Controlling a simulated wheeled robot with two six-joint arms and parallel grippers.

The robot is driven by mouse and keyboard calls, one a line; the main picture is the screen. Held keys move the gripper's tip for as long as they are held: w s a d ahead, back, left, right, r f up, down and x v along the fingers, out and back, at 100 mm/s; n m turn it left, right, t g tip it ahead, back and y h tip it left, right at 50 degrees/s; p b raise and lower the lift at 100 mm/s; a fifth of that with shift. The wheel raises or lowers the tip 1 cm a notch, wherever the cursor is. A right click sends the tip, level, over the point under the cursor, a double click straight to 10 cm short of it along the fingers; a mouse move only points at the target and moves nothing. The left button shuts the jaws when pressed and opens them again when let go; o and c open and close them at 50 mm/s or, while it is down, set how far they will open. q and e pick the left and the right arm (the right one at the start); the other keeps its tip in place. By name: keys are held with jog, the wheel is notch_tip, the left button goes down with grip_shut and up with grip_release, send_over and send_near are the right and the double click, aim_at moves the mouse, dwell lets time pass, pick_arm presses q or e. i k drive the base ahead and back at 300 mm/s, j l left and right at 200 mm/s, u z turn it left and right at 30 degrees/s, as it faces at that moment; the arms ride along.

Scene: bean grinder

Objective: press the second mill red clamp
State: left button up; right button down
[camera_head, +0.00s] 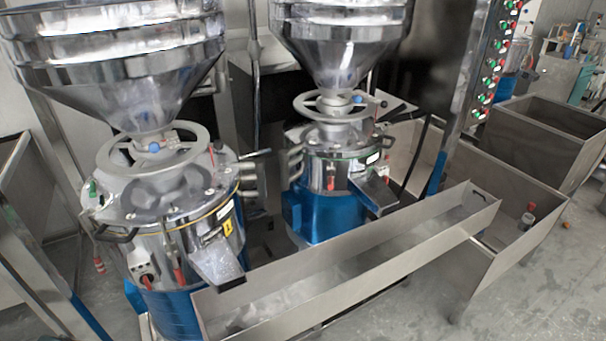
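Two mills stand side by side, each with a steel hopper on top, a handwheel and a blue base. The farther mill (334,205) is in the middle of the head view, and the nearer mill (183,240) is at the left. A small red clamp (331,183) hangs on the front of the farther mill's steel drum. The nearer mill has a similar red clamp (179,276) low on its front, beside its spout (216,262). Which mill counts as second is not marked. Neither of my grippers is in view.
A long steel trough (345,262) runs in front of both mills. A steel bin (520,245) stands at the right. A post (462,110) with several red and green buttons rises behind it. Grey floor (530,305) is open at the lower right.

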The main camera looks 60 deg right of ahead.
aim_at(331, 179)
jog(key=z, duration=2.35)
